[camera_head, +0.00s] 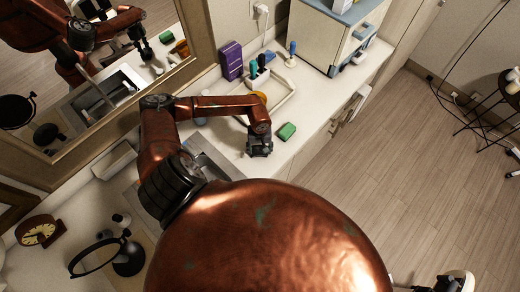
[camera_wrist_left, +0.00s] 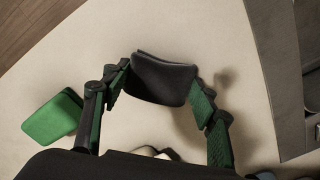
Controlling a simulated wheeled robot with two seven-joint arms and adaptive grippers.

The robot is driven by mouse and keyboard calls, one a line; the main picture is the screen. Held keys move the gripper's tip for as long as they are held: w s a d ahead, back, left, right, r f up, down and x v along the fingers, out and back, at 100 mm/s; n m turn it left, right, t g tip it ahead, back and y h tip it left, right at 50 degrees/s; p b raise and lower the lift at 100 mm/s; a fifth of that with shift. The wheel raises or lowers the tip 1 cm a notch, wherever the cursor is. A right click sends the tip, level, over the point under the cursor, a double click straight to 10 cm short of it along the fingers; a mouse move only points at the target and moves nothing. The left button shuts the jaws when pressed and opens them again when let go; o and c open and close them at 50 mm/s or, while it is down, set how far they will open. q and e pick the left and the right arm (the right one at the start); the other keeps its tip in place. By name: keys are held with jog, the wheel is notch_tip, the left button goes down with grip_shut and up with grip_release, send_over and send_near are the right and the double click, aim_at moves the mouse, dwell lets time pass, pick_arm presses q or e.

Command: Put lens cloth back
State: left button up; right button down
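My left gripper (camera_head: 260,150) is low over the white counter, left of a green block (camera_head: 287,131). In the left wrist view its fingers (camera_wrist_left: 162,85) stand apart on either side of a dark grey folded cloth (camera_wrist_left: 163,82), which looks like the lens cloth. The fingertips are at or very near the cloth's left and right edges; I cannot tell whether they press on it. The green block (camera_wrist_left: 52,117) lies left of the fingers. In the head view the cloth is not clearly distinguishable under the gripper.
A light tray (camera_head: 270,104) with upright tools is behind the gripper, near a purple box (camera_head: 231,61). A white cabinet (camera_head: 325,38) stands at the back right. A sink (camera_head: 207,160) is left of the gripper. A mirror lines the wall; a round mirror stands lower left.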

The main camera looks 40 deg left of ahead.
aim_at(260, 150)
pick_arm(q)
jog(key=o, duration=0.4)
jog(key=shift+f, duration=0.1)
jog(key=shift+o, duration=0.2)
jog(key=shift+r, duration=0.6)
notch_tip(260, 150, up, 11)
jog(key=b, duration=0.3)
jog(key=shift+b, duration=0.4)
jog(key=shift+f, duration=0.15)
